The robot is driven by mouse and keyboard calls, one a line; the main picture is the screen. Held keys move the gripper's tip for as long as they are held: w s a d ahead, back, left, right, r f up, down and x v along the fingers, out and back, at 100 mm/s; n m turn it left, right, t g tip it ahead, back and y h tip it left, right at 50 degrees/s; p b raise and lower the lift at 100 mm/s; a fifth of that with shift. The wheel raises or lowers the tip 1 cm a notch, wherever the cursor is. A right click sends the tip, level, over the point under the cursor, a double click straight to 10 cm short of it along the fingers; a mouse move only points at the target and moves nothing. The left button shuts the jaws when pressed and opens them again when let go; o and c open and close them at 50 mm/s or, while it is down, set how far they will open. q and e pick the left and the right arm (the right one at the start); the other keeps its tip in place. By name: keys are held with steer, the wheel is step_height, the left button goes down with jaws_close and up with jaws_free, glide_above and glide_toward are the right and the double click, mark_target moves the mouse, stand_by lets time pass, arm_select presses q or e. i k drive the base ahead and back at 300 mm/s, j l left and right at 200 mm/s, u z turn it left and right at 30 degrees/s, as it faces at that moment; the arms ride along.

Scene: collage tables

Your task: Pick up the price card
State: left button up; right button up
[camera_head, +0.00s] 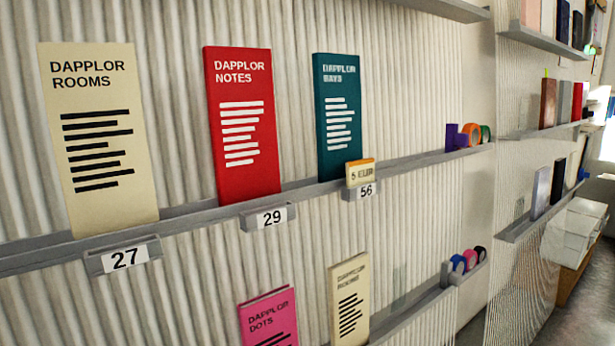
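A small cream price card (360,173) with an orange top edge reads "5 EUR". It sits upright at the shelf front, just above the label "56" (366,191). It covers the lower right corner of the teal "DAPPLOR DAYS" booklet (338,112) behind it. Neither of my grippers shows in the head view.
A grey ledge (190,216) carries a cream "ROOMS" booklet (98,140) over label 27 and a red "NOTES" booklet (243,125) over label 29. Tape rolls (471,134) stand at its right end. A lower ledge (400,318) has pink (268,318) and cream (349,298) booklets.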

mark_target(361, 172)
steer(key=l+u, duration=0.1)
steer(key=u, duration=0.35)
steer(key=l+u, duration=0.15)
steer(key=u, duration=0.25)
steer(key=l+u, duration=0.15)
steer(key=u, duration=0.3)
steer(key=l+u, duration=0.35)
steer(key=k+l+u, duration=0.15)
steer(key=l+u, duration=0.2)
steer(key=l, duration=0.15)
